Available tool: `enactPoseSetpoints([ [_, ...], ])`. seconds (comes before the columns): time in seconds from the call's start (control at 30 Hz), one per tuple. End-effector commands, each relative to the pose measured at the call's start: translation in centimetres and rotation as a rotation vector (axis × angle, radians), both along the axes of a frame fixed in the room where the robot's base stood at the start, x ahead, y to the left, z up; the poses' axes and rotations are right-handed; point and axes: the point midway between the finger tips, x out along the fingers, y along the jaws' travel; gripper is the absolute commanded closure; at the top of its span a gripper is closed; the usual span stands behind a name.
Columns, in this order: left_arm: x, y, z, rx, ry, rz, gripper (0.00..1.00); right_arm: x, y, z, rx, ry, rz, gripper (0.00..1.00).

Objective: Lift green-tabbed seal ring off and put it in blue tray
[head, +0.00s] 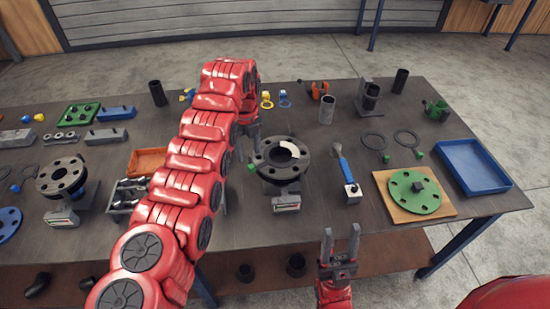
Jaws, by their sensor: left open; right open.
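A dark flanged pipe (282,172) stands upright at the middle of the table, with a pale piece on its upper face. A green tab (251,168) sticks out at the flange's left edge; the rest of its ring is hard to tell from the dark flange. The blue tray (473,149) lies at the table's right end and looks empty. My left gripper (247,155) points down just above and beside the green tab, partly hidden by my red arm; it is open. My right gripper (341,240) is open and empty at the table's front edge.
Two dark rings (363,138) with green tabs lie flat right of centre. A green disc (413,205) lies on a wooden board (440,210). Another flange (62,188) and an orange tray (148,151) are left.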

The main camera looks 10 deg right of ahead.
Motion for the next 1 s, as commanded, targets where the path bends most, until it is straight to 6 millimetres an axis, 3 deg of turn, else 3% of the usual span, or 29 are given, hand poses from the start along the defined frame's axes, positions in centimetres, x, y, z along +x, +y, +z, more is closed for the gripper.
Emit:
enactPoseSetpoints([
  [0.17,-0.1,-0.1,-0.8,0.001,0.000,-0.001,0.43,0.0,0.0,0.9,0.000,0.001,0.000,0.50],
  [0.37,-0.3,-0.4,-2.9,0.002,0.004,-0.003,0.43,0.0,0.0,3.6,0.000,0.000,0.000,0.50],
  [0.5,-0.1,-0.3,-5.2,0.002,0.001,0.000,0.43,0.0,0.0,2.3,0.000,0.001,0.000,0.50],
  [0.8,-0.1,-0.3,-5.8,0.001,-0.003,0.000,0.43,0.0,0.0,2.3,0.000,0.000,0.000,0.50],
  [0.83,-0.1,-0.3,-5.8,0.001,-0.003,0.000,0.44,0.0,0.0,2.3,0.000,0.001,0.000,0.50],
  [1.0,-0.1,-0.3,-5.7,0.001,-0.003,0.000,0.75,0.0,0.0,2.3,0.000,0.001,0.000,0.50],
])
